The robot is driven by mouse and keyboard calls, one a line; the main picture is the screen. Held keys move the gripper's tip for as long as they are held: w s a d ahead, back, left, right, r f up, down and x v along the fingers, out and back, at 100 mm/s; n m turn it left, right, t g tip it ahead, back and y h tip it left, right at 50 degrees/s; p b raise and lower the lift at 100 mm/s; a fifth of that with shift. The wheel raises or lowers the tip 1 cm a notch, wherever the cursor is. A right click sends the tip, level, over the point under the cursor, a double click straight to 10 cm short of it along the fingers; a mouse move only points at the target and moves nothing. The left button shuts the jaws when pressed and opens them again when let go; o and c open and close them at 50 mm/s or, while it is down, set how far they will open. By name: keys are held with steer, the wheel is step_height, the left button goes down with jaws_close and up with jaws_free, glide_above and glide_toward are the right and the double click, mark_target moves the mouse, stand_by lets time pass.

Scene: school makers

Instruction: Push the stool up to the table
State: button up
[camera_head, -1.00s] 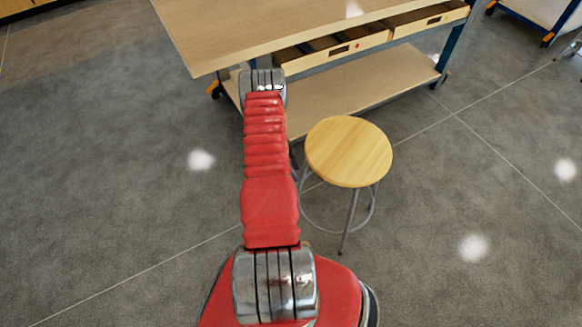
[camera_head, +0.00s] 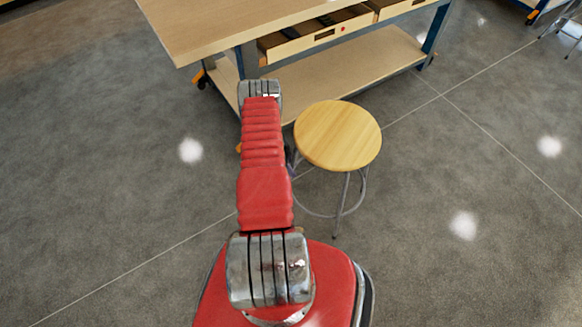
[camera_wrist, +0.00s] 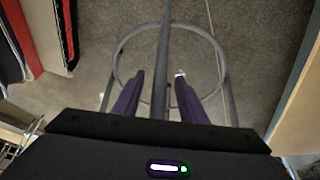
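The stool (camera_head: 338,135) has a round light wood seat and thin grey metal legs with a ring. It stands upright on the floor, in front of the table and right of my arm in the head view. The table (camera_head: 215,32) has a wood top, drawers and a low shelf. In the wrist view, my gripper (camera_wrist: 160,75) has its two dark purple fingers spread apart. One stool leg (camera_wrist: 163,50) runs between them in the picture, with the stool's ring around them. Whether a finger touches the stool I cannot tell. My arm mostly hides the gripper in the head view.
Two table drawers stand partly open, one at the front (camera_head: 322,36). The low shelf (camera_head: 355,72) lies behind the stool. The grey floor (camera_head: 470,180) is clear to the right and left. Other furniture (camera_head: 533,8) stands at the far upper right.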

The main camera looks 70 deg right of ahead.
steer(key=shift+c, duration=0.4)
jaws_close()
stand_by(0.9)
